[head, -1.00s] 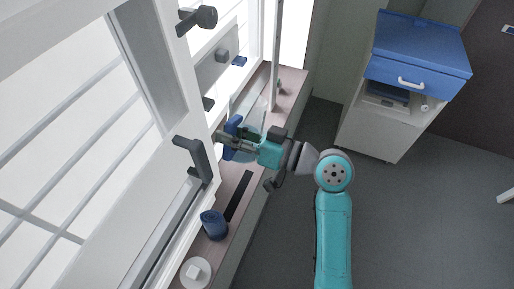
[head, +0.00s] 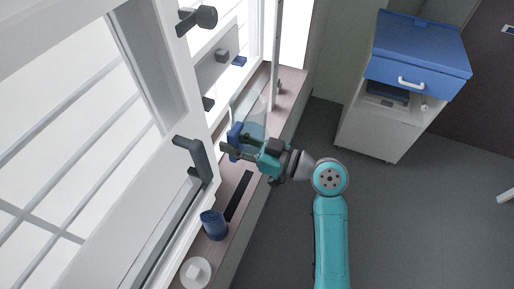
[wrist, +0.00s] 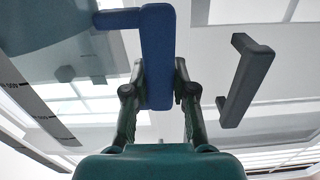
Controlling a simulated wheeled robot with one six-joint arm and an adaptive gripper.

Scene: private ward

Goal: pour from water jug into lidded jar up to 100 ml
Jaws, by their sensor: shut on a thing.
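The water jug (head: 251,110) is clear, with a blue handle (head: 235,139), and is held above the sill beside the window. My gripper (head: 229,150) is shut on that handle. In the wrist view the handle (wrist: 158,60) stands between my fingers, and the jug's clear wall (wrist: 35,85) with scale marks is at left. The jug looks tilted; I cannot make out its water level or any stream. A blue cylindrical vessel (head: 213,225) stands nearer on the sill. A round white lid-like thing with a square knob (head: 196,272) is nearer still; whether it covers a jar is unclear.
The narrow sill (head: 222,250) runs along the white window frame. A dark window handle (head: 190,158) sticks out close to my gripper; it also shows in the wrist view (wrist: 243,80). A blue-topped cabinet (head: 415,65) stands at right. The floor between is clear.

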